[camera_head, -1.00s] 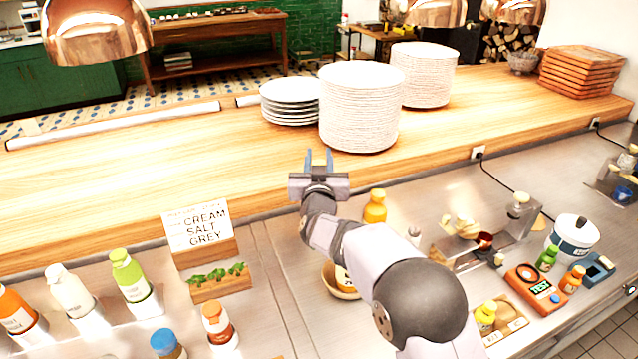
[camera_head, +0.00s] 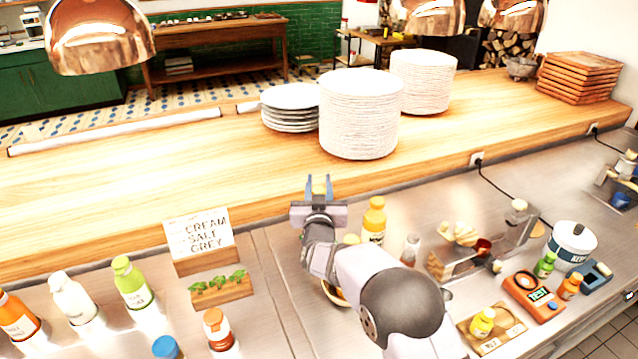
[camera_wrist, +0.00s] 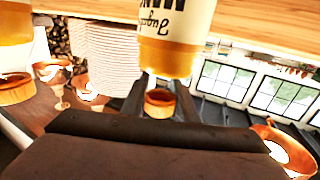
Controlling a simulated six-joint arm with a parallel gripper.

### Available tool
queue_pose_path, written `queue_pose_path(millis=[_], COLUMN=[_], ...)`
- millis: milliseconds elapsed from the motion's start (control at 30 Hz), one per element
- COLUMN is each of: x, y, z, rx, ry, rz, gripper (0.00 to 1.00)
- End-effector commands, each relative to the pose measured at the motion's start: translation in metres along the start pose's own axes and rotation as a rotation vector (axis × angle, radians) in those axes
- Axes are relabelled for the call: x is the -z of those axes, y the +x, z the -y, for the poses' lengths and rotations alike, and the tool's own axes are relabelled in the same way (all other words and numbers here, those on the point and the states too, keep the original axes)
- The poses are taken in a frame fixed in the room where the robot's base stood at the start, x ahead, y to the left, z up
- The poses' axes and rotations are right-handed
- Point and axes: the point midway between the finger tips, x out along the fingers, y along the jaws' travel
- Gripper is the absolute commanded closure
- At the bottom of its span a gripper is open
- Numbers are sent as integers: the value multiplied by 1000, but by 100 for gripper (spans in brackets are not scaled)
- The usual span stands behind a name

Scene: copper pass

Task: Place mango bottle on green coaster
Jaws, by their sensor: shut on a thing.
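My gripper (camera_head: 320,187) is raised near the front edge of the wooden counter, its blue fingertips pointing away. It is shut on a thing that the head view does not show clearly. In the wrist view, the mango bottle (camera_wrist: 174,35) is large and close at the top centre, upside down in the picture, with a cream label and orange-yellow contents. Its far end is cut off. Another yellow-orange bottle (camera_head: 374,222) stands just right of my gripper in the head view. I cannot make out the green coaster; my arm hides part of the worktop.
Stacked white plates (camera_head: 360,115) stand on the wooden counter beyond my gripper. A small sign (camera_head: 200,235) and several bottles are at left. An orange scale (camera_head: 533,297), a white pot (camera_head: 572,243) and small bottles are at right. A bowl (camera_head: 333,291) is partly under my arm.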

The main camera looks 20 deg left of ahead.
Motion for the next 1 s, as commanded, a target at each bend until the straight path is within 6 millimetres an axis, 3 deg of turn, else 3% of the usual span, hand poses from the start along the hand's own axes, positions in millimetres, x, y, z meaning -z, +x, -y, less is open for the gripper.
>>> queue_pose_path(millis=[167, 200, 267, 700, 1000], x=[-2, -3, -3, 0, -2], y=[0, 0, 0, -1, -29], z=[0, 0, 0, 0, 1], rx=[0, 0, 0, 0, 1], ry=[1, 0, 0, 0, 1], rz=[-4, 0, 1, 1, 2], gripper=[100, 63, 54, 54, 54])
